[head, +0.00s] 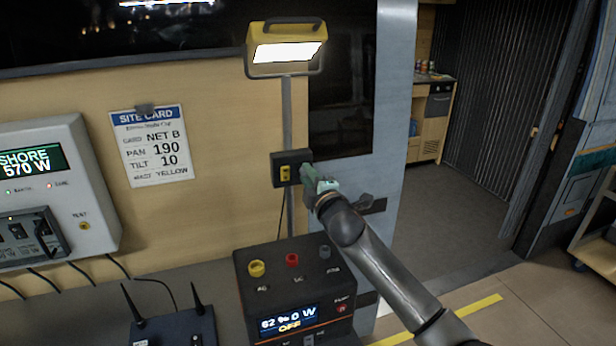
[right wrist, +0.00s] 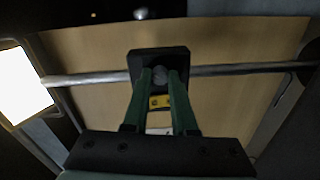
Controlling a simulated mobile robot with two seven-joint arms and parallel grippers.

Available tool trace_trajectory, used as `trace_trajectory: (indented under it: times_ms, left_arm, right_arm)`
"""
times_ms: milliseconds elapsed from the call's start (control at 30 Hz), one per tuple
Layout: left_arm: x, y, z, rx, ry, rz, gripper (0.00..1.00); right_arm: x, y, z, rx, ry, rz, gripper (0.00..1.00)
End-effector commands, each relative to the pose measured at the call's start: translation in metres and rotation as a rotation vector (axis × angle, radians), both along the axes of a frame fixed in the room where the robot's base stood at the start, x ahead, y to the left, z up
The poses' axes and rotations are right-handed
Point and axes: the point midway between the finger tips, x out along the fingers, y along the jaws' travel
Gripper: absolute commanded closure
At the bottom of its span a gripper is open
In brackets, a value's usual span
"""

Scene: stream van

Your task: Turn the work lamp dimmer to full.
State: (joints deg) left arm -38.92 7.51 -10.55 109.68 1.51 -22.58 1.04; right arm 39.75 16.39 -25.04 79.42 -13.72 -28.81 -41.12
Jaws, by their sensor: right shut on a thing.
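The work lamp (head: 288,52) is yellow and lit, on top of a grey pole (head: 287,110). Its dimmer is a black box (head: 279,158) on the pole with a yellow label; the box also shows in the right wrist view (right wrist: 142,58). My right gripper (head: 308,182) is at the right face of the box. In the right wrist view the green fingers (right wrist: 160,84) are closed around a grey round knob (right wrist: 160,75) on the box. The knob's setting cannot be read. My left gripper is not in view.
A black power unit (head: 295,280) with yellow, red and grey knobs stands below the dimmer; its display reads OFF. A black router with antennas (head: 173,325) is to its left. A site card (head: 152,147) and a shore power panel (head: 50,180) are on the left wall. Floor is open at right.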

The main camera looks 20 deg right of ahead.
Motion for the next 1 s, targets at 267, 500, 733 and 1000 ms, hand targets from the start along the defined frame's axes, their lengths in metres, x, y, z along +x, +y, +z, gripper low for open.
trace_trajectory:
  times_ms: [267,500,733,1000]
  left_arm:
    - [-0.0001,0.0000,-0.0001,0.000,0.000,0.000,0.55]
    - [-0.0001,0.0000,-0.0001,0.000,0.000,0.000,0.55]
    - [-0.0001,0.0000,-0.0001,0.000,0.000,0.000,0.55]
    - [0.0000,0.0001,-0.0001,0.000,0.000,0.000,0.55]
  right_arm:
    - [-0.0003,0.0007,-0.0024,0.267,0.014,0.000,1.00]
    - [-0.0002,0.0008,-0.0024,0.489,0.021,0.000,1.00]
    - [-0.0002,0.0004,-0.0024,0.665,0.026,-0.001,1.00]
    - [-0.0001,0.0003,-0.0021,0.796,0.031,0.000,1.00]
